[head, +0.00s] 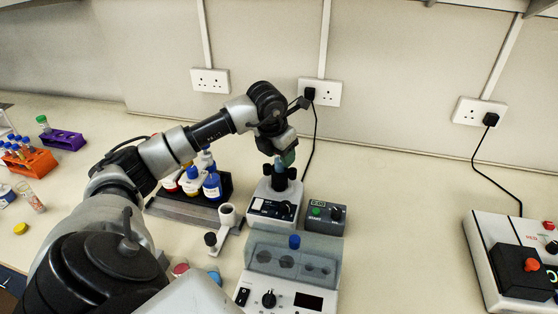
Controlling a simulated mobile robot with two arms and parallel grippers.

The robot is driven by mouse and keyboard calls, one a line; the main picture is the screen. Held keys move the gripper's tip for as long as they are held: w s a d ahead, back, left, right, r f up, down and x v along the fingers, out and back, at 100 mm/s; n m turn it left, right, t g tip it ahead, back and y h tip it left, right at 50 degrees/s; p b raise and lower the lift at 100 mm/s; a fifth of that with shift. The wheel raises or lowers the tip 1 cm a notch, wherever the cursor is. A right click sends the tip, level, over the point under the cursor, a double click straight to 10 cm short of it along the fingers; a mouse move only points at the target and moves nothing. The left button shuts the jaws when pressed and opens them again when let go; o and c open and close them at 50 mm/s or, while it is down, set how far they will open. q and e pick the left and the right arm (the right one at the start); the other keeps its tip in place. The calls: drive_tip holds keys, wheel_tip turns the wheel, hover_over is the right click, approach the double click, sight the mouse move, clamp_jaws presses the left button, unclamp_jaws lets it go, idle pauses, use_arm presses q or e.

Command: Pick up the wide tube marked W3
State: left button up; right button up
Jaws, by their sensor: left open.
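No marking W3 can be read at this size, so I cannot tell which tube it is. A blue-capped tube (279,166) stands upright at the top of a small white mixer-like device (273,206) in the middle. My left gripper (286,156) is open and points down right at this tube's top; I cannot tell whether the fingers touch it. A green-capped tube (43,122) stands by the purple rack (62,140) at far left. A clear tube with pinkish contents (35,201) is near the left edge. My right gripper is out of view.
A dark rack (222,184) of bottles is left of the mixer. A grey control box (327,215) is close on its right, and a lidded device (290,270) is in front. An orange rack (31,163) is at left. The bench between centre and the right device (497,250) is clear.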

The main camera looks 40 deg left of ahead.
use_arm(q)
drive_tip(key=shift+c, duration=0.3)
drive_tip(key=c, duration=0.7)
drive_tip(key=shift+w+r+p+v, duration=0.1)
drive_tip(key=shift+w+p+v, duration=0.2)
drive_tip(key=shift+p+v, duration=0.75)
drive_tip(key=shift+w+r+p+v, duration=0.1)
drive_tip(key=shift+w+p+v, duration=0.2)
drive_tip(key=shift+p+v, duration=0.75)
drive_tip(key=shift+w+p+v, duration=0.3)
drive_tip(key=shift+p+v, duration=0.15)
drive_tip(key=shift+v, duration=1.15)
